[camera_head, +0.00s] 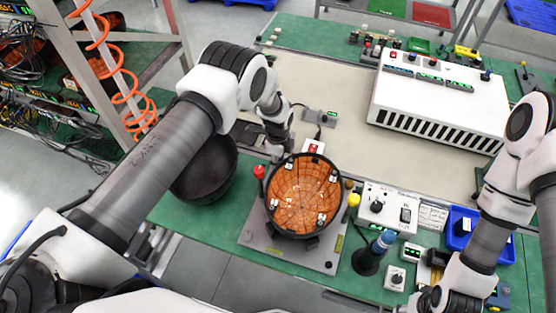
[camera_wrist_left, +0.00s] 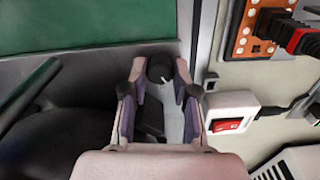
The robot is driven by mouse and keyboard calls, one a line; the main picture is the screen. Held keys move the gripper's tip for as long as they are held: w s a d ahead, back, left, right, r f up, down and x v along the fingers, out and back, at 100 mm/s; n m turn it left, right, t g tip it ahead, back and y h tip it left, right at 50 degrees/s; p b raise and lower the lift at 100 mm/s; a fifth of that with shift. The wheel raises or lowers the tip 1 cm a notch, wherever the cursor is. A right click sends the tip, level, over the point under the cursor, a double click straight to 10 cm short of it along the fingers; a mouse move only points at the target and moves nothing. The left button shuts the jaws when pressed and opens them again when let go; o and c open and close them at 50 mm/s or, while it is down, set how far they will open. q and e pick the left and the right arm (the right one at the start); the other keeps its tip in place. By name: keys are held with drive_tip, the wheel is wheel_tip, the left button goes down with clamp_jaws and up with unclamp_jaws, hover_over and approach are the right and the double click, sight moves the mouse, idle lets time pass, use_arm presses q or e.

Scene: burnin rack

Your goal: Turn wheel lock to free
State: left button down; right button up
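A black round knob (camera_wrist_left: 160,68) with a short white mark on top, which I take to be the wheel lock, shows in the left wrist view on a grey surface. My left gripper (camera_wrist_left: 160,76) is open, with one finger on each side of the knob. Narrow gaps seem to show beside it; contact is not clear. In the head view my left gripper (camera_head: 277,143) points down behind the orange-lined bowl (camera_head: 303,195) and hides the knob. My right gripper (camera_head: 428,299) is at the bottom right edge, its fingertips not clear.
A white box with a red rocker switch (camera_wrist_left: 228,125) stands close right of the left gripper. A white vented unit (camera_head: 440,95) stands at the back right. The beige mat (camera_head: 330,85) has free room.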

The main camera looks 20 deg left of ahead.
use_arm(q)
drive_tip(key=shift+f, duration=0.1)
use_arm(e)
drive_tip(key=shift+f, duration=0.1)
use_arm(q)
drive_tip(key=n+b, duration=0.2)
drive_tip(key=shift+f+b, duration=0.2)
drive_tip(key=shift+b, duration=0.15)
drive_tip(key=n+b, duration=0.2)
drive_tip(key=shift+n, duration=0.3)
drive_tip(key=n+b, duration=0.3)
drive_tip(key=shift+s, duration=0.1)
drive_tip(key=shift+r+n+b, duration=0.15)
drive_tip(key=shift+n+b, duration=0.55)
drive_tip(key=shift+n, duration=0.9)
use_arm(e)
wheel_tip(320, 180, down, 9)
use_arm(q)
drive_tip(key=c, duration=0.9)
unclamp_jaws()
